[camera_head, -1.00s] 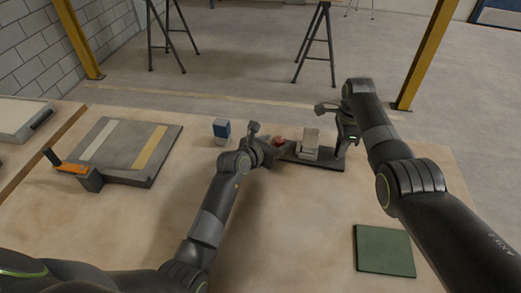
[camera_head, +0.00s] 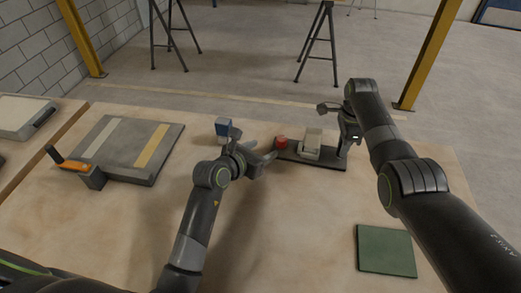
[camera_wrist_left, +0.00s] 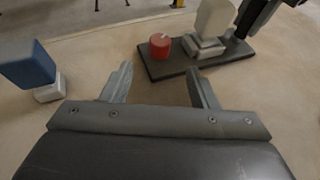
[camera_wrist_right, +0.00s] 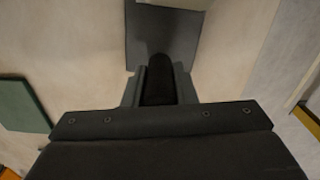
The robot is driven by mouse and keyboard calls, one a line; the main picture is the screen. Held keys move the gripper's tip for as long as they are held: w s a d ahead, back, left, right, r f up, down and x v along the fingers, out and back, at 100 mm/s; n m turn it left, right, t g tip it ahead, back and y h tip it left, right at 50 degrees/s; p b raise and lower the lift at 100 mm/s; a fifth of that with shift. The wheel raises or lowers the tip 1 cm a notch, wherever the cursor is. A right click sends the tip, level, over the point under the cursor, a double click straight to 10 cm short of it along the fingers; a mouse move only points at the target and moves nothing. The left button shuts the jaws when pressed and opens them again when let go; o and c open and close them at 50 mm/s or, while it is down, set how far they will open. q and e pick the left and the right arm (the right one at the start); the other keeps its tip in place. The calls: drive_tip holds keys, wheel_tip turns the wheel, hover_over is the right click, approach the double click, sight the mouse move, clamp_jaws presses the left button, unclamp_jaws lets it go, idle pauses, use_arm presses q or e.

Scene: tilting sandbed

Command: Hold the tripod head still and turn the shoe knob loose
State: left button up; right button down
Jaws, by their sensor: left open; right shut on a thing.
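The tripod head is a pale beige block (camera_head: 312,138) on a long dark base plate (camera_head: 322,163). The red shoe knob (camera_head: 281,142) stands at the plate's left end; it also shows, with a pale mark on top, in the left wrist view (camera_wrist_left: 160,44). My left gripper (camera_head: 263,154) is open and empty, a little to the left of the knob and apart from it. My right gripper (camera_head: 345,150) is shut on a black cylindrical handle (camera_wrist_right: 158,82) at the plate's right end. The right wrist view does not show the knob.
A blue and white block (camera_head: 222,127) stands behind my left gripper. A grey board (camera_head: 125,135) with pale and yellow strips lies at left, with an orange-handled part (camera_head: 72,166) in front. A green mat (camera_head: 386,250) lies at front right. The middle front of the table is clear.

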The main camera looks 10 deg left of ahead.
sight(278, 140)
use_arm(q)
drive_tip(key=shift+w+a+f+m+g+h, duration=0.15)
drive_tip(key=shift+w+f+m+g+h, duration=0.15)
drive_tip(key=shift+m+h, duration=0.2)
drive_tip(key=shift+w+a+f+m+g+h, duration=0.1)
drive_tip(key=shift+w+a+m+g+h, duration=0.35)
drive_tip(key=shift+m+h, duration=0.25)
drive_tip(key=shift+w+a+m+g+h, duration=0.3)
drive_tip(key=shift+a+m+g+h, duration=0.2)
drive_tip(key=shift+a+m, duration=0.1)
drive_tip(key=shift+w+a+r+m+g+h, duration=0.25)
drive_tip(key=shift+a+r+m+h, duration=0.2)
drive_tip(key=shift+a, duration=0.1)
drive_tip(key=x, duration=1.2)
drive_tip(key=shift+r, duration=0.1)
drive_tip(key=c, duration=1)
